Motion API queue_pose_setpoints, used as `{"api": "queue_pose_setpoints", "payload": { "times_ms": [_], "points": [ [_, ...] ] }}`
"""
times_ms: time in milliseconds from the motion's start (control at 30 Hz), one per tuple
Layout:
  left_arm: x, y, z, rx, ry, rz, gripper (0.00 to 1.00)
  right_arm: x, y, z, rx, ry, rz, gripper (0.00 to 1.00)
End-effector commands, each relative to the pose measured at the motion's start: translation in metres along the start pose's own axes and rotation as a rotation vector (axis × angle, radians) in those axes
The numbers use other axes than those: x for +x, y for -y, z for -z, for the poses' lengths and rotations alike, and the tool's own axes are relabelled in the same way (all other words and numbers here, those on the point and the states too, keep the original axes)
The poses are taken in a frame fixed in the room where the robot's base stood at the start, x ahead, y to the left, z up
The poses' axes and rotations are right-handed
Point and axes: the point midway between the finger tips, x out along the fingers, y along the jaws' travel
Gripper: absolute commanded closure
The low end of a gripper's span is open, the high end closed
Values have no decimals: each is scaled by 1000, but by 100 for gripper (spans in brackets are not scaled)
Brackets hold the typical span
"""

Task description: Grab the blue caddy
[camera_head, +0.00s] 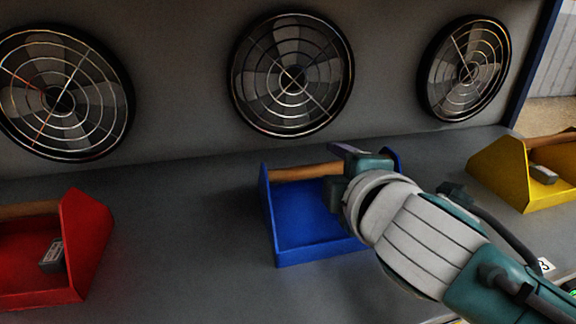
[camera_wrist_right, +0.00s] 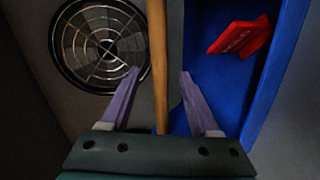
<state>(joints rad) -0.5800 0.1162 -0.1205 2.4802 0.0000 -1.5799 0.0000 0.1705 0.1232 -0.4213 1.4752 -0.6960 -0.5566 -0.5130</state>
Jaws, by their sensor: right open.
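The blue caddy (camera_head: 300,240) stands on the grey surface in the middle of the head view. Its wooden handle (camera_head: 300,172) spans between its two end walls. My right gripper (camera_head: 345,158) is over the right part of the caddy, at the handle, and hides part of it. In the right wrist view my right gripper (camera_wrist_right: 160,75) is open, with the handle (camera_wrist_right: 158,50) running between its two purple fingers. The blue caddy's inside (camera_wrist_right: 215,75) lies to the right there, with a red item (camera_wrist_right: 242,38) in it. My left gripper is not in view.
A red caddy (camera_head: 85,245) with a grey item stands at the left. A yellow caddy (camera_head: 505,165) with a grey item stands at the right. Round fans, including the middle one (camera_head: 290,75), line the wall behind. Grey surface between the caddies is clear.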

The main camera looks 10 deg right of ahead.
Motion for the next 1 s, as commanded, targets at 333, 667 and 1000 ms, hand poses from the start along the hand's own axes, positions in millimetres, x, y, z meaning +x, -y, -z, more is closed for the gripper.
{"api": "queue_pose_setpoints", "payload": {
  "times_ms": [333, 667, 1000],
  "points": [
    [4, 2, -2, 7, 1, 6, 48, 16, 0, 1, 2, -1, 0, 38],
    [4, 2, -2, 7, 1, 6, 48, 16, 0, 0, 1, -1, 0, 66],
    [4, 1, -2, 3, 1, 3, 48, 16, 0, 0, 1, -1, -1, 100]
  ]
}}
